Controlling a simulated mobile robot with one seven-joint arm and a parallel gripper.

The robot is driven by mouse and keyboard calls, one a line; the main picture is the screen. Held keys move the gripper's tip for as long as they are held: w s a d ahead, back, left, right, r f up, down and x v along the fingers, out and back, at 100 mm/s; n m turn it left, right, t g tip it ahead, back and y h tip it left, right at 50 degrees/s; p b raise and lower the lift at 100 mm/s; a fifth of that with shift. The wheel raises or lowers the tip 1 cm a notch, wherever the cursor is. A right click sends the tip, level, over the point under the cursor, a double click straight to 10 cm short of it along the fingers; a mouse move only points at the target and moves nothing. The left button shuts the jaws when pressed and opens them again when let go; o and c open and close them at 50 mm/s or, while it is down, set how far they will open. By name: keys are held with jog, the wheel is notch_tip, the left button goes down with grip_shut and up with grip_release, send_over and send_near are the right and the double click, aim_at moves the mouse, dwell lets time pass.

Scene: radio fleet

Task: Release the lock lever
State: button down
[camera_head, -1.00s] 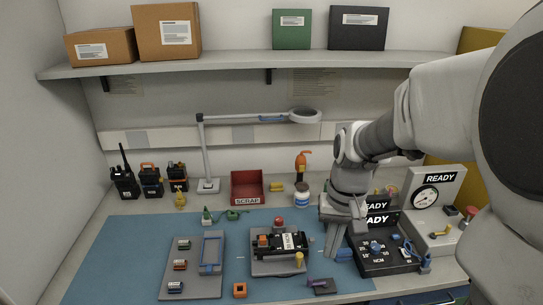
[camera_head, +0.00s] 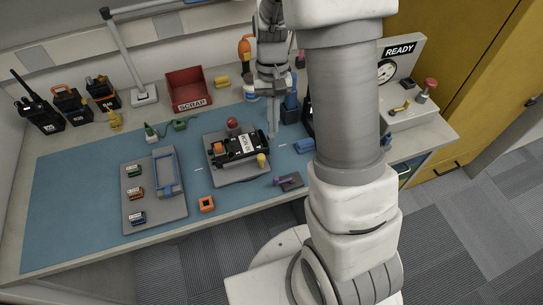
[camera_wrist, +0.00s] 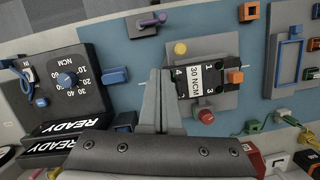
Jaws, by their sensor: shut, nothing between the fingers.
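A grey fixture (camera_head: 228,177) on the blue mat holds a black radio unit (camera_head: 250,150) labelled 30 NCM. A red ball knob (camera_head: 232,122) stands at its back edge and a yellow knob (camera_head: 262,160) at its front right; I cannot tell which belongs to the lock lever. In the wrist view the red knob (camera_wrist: 206,116) and yellow knob (camera_wrist: 180,48) lie on either side of the radio unit (camera_wrist: 207,79). My gripper (camera_head: 272,133) points down just right of the fixture. Its fingers (camera_wrist: 160,73) are shut and empty, close beside the unit's labelled end.
A grey tray (camera_head: 128,205) with small coloured parts and a blue frame lies left. A purple-handled part (camera_head: 288,182) and an orange square (camera_head: 206,204) lie in front. The torque station (camera_wrist: 75,75) stands beside my gripper; a red scrap bin (camera_head: 188,88) is behind.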

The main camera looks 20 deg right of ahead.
aim_at(284, 180)
jog(key=shift+f, duration=0.1)
dwell(0.3)
jog(key=b+x, duration=0.1)
jog(key=x, duration=0.9)
jog(key=shift+f, duration=0.15)
jog(key=shift+s+a, duration=0.25)
jog(key=shift+s, duration=0.7)
jog(key=shift+s+a, duration=0.2)
jog(key=shift+s, duration=0.75)
